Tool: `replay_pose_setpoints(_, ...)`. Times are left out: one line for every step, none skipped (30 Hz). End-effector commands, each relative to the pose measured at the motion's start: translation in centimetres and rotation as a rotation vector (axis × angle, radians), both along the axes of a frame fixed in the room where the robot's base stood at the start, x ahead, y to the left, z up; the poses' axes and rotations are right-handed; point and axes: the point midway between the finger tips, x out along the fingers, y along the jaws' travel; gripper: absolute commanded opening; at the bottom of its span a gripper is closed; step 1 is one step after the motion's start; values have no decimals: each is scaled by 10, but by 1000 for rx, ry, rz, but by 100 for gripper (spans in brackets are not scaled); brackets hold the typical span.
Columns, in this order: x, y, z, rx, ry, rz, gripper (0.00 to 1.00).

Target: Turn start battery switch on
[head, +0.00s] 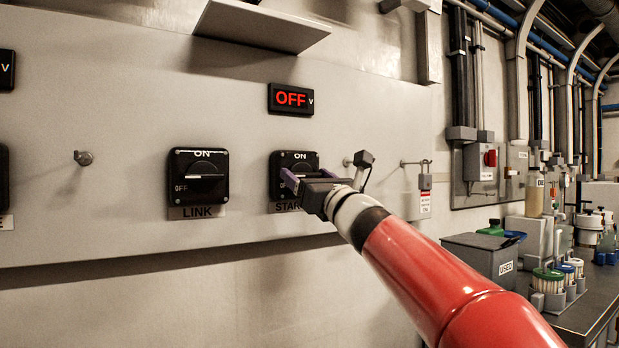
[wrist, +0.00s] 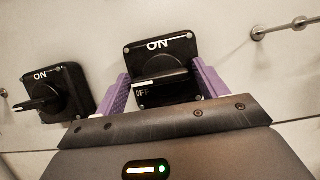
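The start battery switch (head: 293,160) is a black square plate with a white ON label at its top, above a partly hidden START label. My gripper (head: 287,183) is in front of it and covers its lower part. In the wrist view the switch (wrist: 160,60) sits between my gripper's two purple fingers (wrist: 161,85), which stand apart on either side of it. Its handle (wrist: 160,85) lies about level, near the OFF mark, with the fingers not closed on it. Whether a finger touches the plate I cannot tell. A display (head: 290,99) above the switch reads OFF in red.
The LINK switch (head: 198,176) is to the left, its handle level. A metal peg (head: 83,158) sticks out farther left. A padlock with a tag (head: 424,180) hangs to the right. A shelf (head: 262,25) juts out above. A bench with a USED bin (head: 485,255) stands at right.

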Motion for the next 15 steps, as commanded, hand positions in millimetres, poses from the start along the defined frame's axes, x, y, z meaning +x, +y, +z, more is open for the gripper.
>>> replay_pose_setpoints(0, 0, 0, 0, 0, 0, 65)
replay_pose_setpoints(0, 0, 0, 0, 0, 0, 61)
replay_pose_setpoints(0, 0, 0, 0, 0, 0, 56)
replay_pose_setpoints(0, 0, 0, 0, 0, 0, 52)
replay_pose_setpoints(0, 0, 0, 0, 0, 0, 48)
replay_pose_setpoints(0, 0, 0, 0, 0, 0, 43)
replay_pose_setpoints(0, 0, 0, 0, 0, 0, 39)
replay_pose_setpoints(0, 0, 0, 0, 0, 0, 39)
replay_pose_setpoints(0, 0, 0, 1, 1, 0, 39)
replay_pose_setpoints(0, 0, 0, 1, 1, -1, 39)
replay_pose_setpoints(0, 0, 0, 3, 2, 0, 39)
replay_pose_setpoints(0, 0, 0, 6, 4, 0, 39)
replay_pose_setpoints(0, 0, 0, 9, 6, -1, 39)
replay_pose_setpoints(0, 0, 0, 14, 9, -1, 39)
replay_pose_setpoints(0, 0, 0, 22, 15, 0, 39)
